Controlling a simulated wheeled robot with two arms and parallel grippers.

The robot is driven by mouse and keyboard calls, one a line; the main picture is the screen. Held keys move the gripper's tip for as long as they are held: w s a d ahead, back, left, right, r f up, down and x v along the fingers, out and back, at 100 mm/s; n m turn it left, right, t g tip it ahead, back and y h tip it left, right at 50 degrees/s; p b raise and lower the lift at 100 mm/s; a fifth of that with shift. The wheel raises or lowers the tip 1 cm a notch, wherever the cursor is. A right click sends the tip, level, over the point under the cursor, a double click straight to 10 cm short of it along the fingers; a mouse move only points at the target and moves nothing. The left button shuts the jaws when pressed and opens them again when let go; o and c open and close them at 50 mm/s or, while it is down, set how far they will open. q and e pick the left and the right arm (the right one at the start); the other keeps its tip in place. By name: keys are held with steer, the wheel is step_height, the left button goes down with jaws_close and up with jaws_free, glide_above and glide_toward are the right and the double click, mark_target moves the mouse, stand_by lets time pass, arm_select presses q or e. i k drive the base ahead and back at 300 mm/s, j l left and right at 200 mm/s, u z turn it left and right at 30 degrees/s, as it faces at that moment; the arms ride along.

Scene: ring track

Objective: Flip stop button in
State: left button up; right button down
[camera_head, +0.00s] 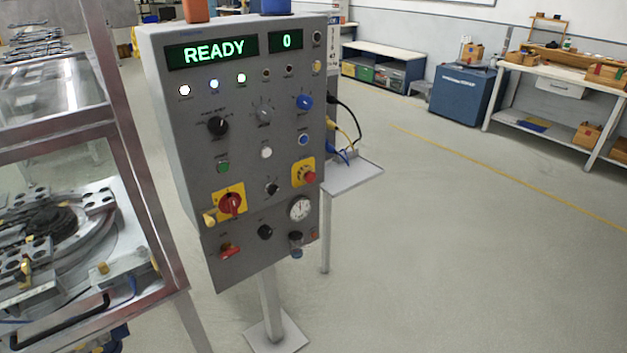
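The grey control panel (190,130) stands on a post in the middle of the view, its front facing me. On its right side a red mushroom stop button (309,176) sits on a yellow plate (297,165). The button appears to stick out from the plate, but it is too small to be sure of its state. A red rotary switch (230,204) sits on another yellow plate at the lower left of the panel. The green display (213,51) reads READY and the smaller one (287,41) reads 0. Neither of my grippers is in view.
A metal-framed machine (120,170) with a ring track stands close at the left of the panel. A small shelf (355,176) with cables above it juts out at the panel's right. The floor (450,240) at the right is clear. Benches (560,80) stand farther back.

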mark_target(311, 178)
steer(key=i+j, duration=0.7)
